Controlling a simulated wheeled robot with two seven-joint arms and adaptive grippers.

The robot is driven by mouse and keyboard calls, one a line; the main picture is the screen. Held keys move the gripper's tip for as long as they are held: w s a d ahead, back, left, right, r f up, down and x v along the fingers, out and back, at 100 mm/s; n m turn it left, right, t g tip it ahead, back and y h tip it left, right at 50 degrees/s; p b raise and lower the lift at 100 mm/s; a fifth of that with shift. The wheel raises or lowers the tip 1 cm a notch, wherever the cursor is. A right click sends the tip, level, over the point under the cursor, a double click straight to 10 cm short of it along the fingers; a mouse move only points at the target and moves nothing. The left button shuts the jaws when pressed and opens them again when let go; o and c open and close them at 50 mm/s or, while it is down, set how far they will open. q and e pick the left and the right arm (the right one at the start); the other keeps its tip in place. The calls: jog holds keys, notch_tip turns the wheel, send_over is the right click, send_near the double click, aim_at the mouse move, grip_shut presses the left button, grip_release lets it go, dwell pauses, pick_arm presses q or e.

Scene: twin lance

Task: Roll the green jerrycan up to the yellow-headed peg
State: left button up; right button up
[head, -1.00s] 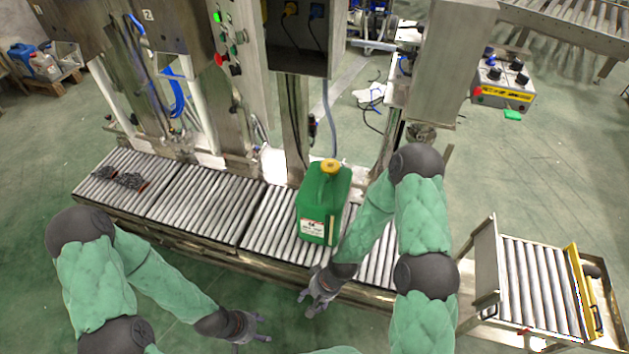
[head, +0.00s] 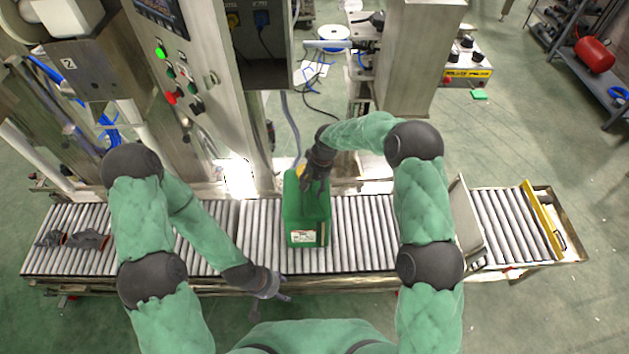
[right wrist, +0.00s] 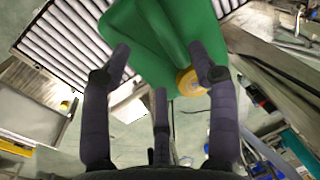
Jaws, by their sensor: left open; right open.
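The green jerrycan (head: 307,216) stands upright on the roller conveyor (head: 361,235), its white label facing me. Its yellow cap (right wrist: 190,82) shows in the right wrist view, close to one finger of my right gripper (right wrist: 160,62). In the head view my right gripper (head: 312,178) is over the top of the can and partly hides the cap. Its fingers are apart; contact with the can is unclear. My left gripper (head: 274,290) is open and empty at the conveyor's front edge, in front of the can. I cannot make out a yellow-headed peg for certain.
Dark parts (head: 88,240) lie at the conveyor's left end. A metal plate (head: 467,222) stands across the line right of the can, before rollers with a yellow end bar (head: 541,219). A control cabinet (head: 180,75) rises behind. Rollers either side of the can are bare.

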aim_at(308, 196)
jog(key=f, duration=0.3)
jog(key=a+f+b, duration=0.1)
jog(key=f, duration=0.4)
jog(key=shift+a+f+b, duration=0.4)
grip_shut()
